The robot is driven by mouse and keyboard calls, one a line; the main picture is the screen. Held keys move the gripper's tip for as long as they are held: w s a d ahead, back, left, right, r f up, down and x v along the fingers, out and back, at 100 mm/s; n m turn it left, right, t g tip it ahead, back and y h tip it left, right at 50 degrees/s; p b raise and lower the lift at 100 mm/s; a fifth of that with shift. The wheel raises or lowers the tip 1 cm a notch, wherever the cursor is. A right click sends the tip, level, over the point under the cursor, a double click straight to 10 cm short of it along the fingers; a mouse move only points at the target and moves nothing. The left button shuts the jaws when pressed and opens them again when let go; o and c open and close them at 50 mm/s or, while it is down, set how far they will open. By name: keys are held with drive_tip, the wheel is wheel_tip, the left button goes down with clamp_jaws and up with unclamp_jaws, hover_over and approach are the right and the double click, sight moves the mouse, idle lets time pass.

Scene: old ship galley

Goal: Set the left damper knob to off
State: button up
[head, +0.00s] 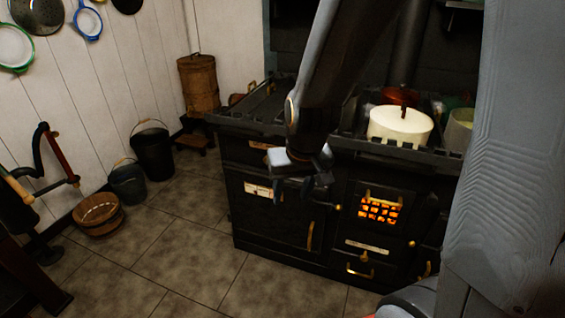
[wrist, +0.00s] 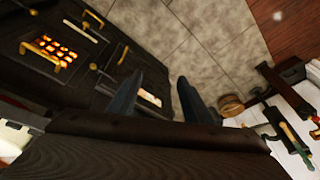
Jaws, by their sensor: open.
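The black stove (head: 270,222) stands in the middle of the head view, its front facing me. My gripper (head: 291,190) is in front of its upper left part, fingers pointing down, open and empty. A small brass knob (head: 337,207) shows on the front between the left door and the glowing firebox; I cannot tell whether it is the left damper knob. Part of the front behind my gripper is hidden. In the wrist view my gripper (wrist: 156,64) has its fingers spread, with stove front and floor beyond. A small brass fitting (wrist: 93,66) shows left of the fingers.
The glowing firebox grate (head: 380,209) is right of my gripper. A white pot (head: 400,126) stands on the stove top. Black buckets (head: 153,152) and a wooden tub (head: 98,214) stand on the left floor. Tiled floor (head: 185,240) before the stove is clear. A grey post (head: 510,150) blocks the right.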

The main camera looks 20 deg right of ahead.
drive_tip(key=w+a+f+m+t+h+b, duration=0.15)
drive_tip(key=w+f+t+b, duration=0.3)
drive_tip(key=w, duration=0.85)
drive_tip(key=w+a+f+m+t+h+b, duration=0.1)
drive_tip(key=w+a+f+t+b, duration=0.15)
drive_tip(key=w+f+b, duration=0.7)
drive_tip(key=shift+w+d+f+m+t+h+b, duration=0.75)
drive_tip(key=shift+w+d+h+b, duration=0.5)
drive_tip(key=shift+w, duration=1.8)
drive_tip(key=shift+w+d+f+m+t+h+b, duration=0.7)
drive_tip(key=shift+w+d+h+b, duration=0.7)
drive_tip(key=shift+w, duration=1.7)
drive_tip(key=shift+w+d+f+m+t+h+b, duration=0.7)
drive_tip(key=shift+w+h+b, duration=0.65)
drive_tip(key=shift+w, duration=1.7)
drive_tip(key=shift+f+h, duration=0.1)
drive_tip(key=shift+h, duration=0.15)
clamp_jaws()
drive_tip(key=shift+w+d, duration=0.1)
